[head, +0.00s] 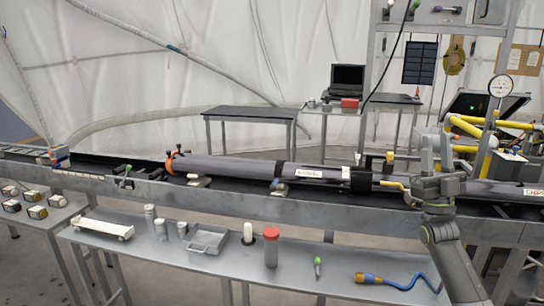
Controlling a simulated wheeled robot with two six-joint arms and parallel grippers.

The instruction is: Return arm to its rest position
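My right arm comes in from the lower right, and its grey wrist and gripper (434,160) are in front of the right part of the long dark tube assembly (235,167). The grey parts overlap there, so I cannot tell whether the gripper is open or shut, or whether it touches anything. The tube assembly lies along the black rail bench, with an orange ring at its left end and white labels. My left gripper is not in view.
Yellow pipes and a gauge (501,86) stand close by the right gripper. A laptop (347,79) stands behind.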

